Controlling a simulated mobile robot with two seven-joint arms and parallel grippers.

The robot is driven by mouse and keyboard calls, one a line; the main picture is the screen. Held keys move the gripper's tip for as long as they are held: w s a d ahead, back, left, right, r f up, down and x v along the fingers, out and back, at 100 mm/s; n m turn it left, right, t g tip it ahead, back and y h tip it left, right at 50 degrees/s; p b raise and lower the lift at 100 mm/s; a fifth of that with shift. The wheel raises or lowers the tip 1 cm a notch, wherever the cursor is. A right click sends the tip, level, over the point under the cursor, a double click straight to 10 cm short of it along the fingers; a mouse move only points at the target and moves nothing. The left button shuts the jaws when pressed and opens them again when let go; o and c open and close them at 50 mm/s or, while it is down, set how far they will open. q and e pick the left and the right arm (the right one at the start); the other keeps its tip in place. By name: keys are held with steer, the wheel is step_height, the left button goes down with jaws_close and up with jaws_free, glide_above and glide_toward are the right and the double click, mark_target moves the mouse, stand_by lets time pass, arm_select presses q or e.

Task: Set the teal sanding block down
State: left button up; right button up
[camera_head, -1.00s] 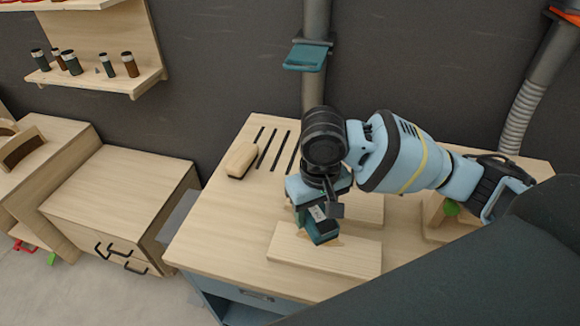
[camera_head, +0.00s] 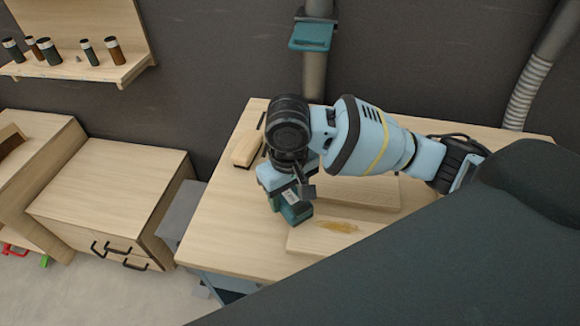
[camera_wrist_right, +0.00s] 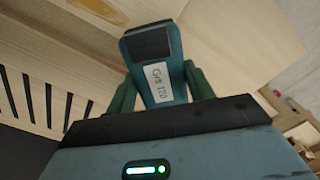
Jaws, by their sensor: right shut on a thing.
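The teal sanding block (camera_head: 298,214) has a dark pad end and a white label reading "Grit 120", clear in the right wrist view (camera_wrist_right: 153,60). My right gripper (camera_head: 284,204) is shut on it, pointing down, with a green finger on each side of the block in the wrist view (camera_wrist_right: 160,90). The block is over the workbench (camera_head: 215,225), at the left end of the front wooden board (camera_head: 375,240). Whether its underside touches the bench cannot be told. My left gripper is not in view.
The front board has a brown-yellow stain (camera_head: 340,226); another board (camera_head: 365,191) lies behind it. A light wooden block (camera_head: 246,150) sits by the bench slots at the back left. The bench's left front is bare. A drawer cabinet (camera_head: 110,205) stands left of the bench.

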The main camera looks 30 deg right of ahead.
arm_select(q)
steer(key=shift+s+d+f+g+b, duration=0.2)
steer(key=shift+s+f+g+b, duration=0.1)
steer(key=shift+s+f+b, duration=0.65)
arm_select(e)
steer(key=w, duration=0.3)
steer(key=w+d, duration=0.1)
steer(key=w, duration=0.3)
steer(key=w+d+f, duration=0.1)
steer(key=w, duration=0.3)
steer(key=shift+d, duration=0.25)
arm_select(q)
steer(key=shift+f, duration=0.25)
arm_select(e)
steer(key=shift+w+d+f, duration=0.1)
steer(key=shift+w, duration=0.25)
step_height(320, 180, down, 3)
steer(key=shift+f, duration=0.15)
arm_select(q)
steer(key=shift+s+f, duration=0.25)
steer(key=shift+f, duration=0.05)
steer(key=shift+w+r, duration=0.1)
arm_select(e)
steer(key=shift+f, duration=0.25)
steer(key=o, duration=0.9)
steer(key=shift+o, duration=0.2)
steer(key=shift+r, duration=0.1)
